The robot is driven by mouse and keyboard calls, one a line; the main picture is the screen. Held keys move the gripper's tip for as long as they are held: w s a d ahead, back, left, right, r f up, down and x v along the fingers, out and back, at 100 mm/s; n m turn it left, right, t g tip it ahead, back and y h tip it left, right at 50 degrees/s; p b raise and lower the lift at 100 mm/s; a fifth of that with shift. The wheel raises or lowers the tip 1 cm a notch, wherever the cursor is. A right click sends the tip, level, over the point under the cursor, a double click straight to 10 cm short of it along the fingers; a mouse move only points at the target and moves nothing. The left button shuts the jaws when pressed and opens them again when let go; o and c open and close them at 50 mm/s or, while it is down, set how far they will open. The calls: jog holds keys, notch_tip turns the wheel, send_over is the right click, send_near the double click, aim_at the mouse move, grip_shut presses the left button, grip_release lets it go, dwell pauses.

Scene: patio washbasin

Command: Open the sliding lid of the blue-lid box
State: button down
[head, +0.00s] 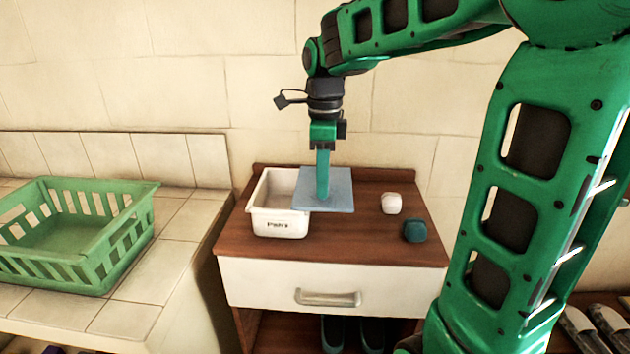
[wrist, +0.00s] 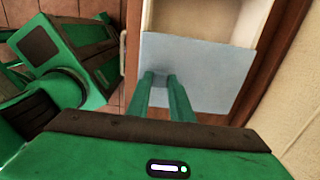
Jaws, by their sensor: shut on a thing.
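The white box (head: 280,222) stands on the left part of the brown cabinet top, with dark lettering on its front. Its flat blue lid (head: 341,188) is slid to the right, so the left part of the box is uncovered and its inside shows; the lid juts out past the box's right side. In the wrist view the blue lid (wrist: 205,70) and the open box interior (wrist: 205,18) also show. My gripper (head: 322,196) points straight down over the lid. In the wrist view its green fingers (wrist: 160,80) are shut on a small grip on the lid, mostly hidden between them.
A white lump (head: 391,203) and a dark teal lump (head: 414,231) lie on the cabinet top (head: 360,240), right of the lid. A green basket (head: 80,240) stands on the tiled counter (head: 180,235) at left. The wall is close behind. The cabinet's drawer (head: 300,285) is shut.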

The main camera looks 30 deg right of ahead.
jog(key=c, duration=1.6)
grip_release()
jog(key=shift+o, duration=0.2)
notch_tip(320, 180, up, 11)
jog(key=shift+f, duration=0.15)
jog(key=shift+w, duration=0.1)
jog(key=s+d+f+n, duration=0.3)
jog(key=s+f+n, duration=0.6)
jog(key=s, duration=0.3)
jog(key=s+d+f+n, duration=0.4)
jog(key=s+f+n, duration=0.5)
jog(key=s+f, duration=0.1)
jog(key=shift+s+d+f, duration=0.3)
jog(key=shift+s+f, duration=0.1)
jog(key=shift+s, duration=0.5)
